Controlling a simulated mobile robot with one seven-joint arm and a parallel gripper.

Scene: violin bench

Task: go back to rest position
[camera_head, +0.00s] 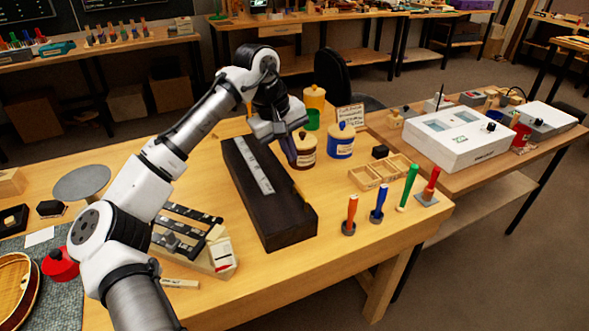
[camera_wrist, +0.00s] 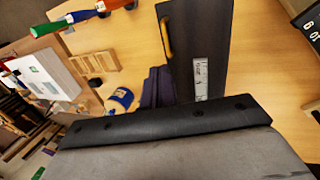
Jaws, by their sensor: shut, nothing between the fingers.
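My gripper (camera_head: 290,158) hangs at the end of my arm over the bench, above the right edge of the long dark block and in front of the brown-labelled jar. Its fingers are shut with nothing between them; they also show as dark shapes in the wrist view (camera_wrist: 158,88). The dark block (camera_head: 283,222) lies lengthwise on the bench, with a steel ruler (camera_head: 258,170) flat on its top. The ruler also shows in the wrist view (camera_wrist: 201,78). Whether the fingertips touch anything cannot be told.
Jars with knobbed lids, including a blue one (camera_head: 341,142), stand close behind my gripper. A divided wooden tray (camera_head: 368,177) and several coloured-handled tools, one orange (camera_head: 351,212), stand to the right. A slotted rack (camera_head: 218,258) is at the block's left. Bare bench lies between block and tools.

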